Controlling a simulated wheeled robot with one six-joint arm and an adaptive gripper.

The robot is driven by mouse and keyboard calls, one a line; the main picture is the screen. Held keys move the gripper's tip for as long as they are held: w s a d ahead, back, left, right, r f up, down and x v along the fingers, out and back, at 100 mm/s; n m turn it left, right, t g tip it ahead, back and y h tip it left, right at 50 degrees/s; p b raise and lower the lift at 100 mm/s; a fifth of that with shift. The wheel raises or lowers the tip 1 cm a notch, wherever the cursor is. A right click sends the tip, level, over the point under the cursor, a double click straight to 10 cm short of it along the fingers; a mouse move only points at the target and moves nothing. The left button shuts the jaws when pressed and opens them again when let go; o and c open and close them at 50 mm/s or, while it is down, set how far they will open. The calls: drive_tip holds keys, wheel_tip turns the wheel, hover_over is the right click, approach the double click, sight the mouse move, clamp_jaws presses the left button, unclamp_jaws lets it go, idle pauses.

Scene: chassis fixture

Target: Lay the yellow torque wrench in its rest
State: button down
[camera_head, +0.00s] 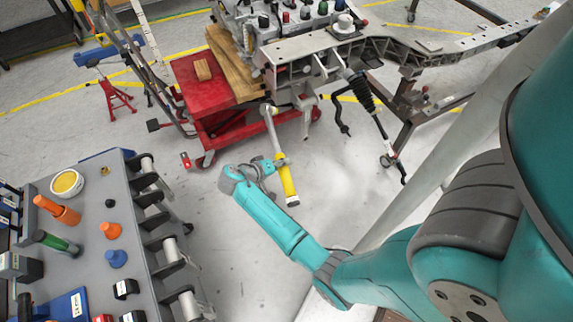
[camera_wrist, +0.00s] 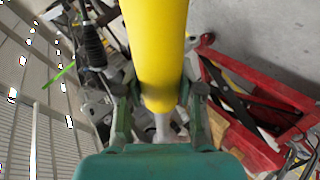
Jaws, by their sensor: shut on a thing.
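The yellow torque wrench (camera_head: 289,184) has a thick yellow handle and a thin silver shaft that runs up to a head near the red cart. My gripper (camera_head: 272,166) is shut on it around the upper end of the handle, holding it tilted in the air over the open floor. In the wrist view the yellow handle (camera_wrist: 158,45) runs between the two fingers of my gripper (camera_wrist: 161,112) and covers the middle of the picture. I cannot make out for certain which thing is the wrench's rest.
A grey tool cart (camera_head: 90,220) stands at left, with several tools on top and black brackets (camera_head: 152,200) along its right side. A red cart (camera_head: 195,95) carrying wood stands behind the wrench. A metal chassis frame (camera_head: 300,48) is at the back.

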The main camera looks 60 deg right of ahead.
drive_tip(key=w+a+r+m+t+y, duration=0.2)
drive_tip(key=w+a+r+t+y, duration=0.3)
drive_tip(key=a+r+y, duration=0.2)
drive_tip(key=shift+r+y, duration=0.55)
drive_tip(key=shift+y, duration=0.45)
drive_tip(key=shift+a, duration=0.1)
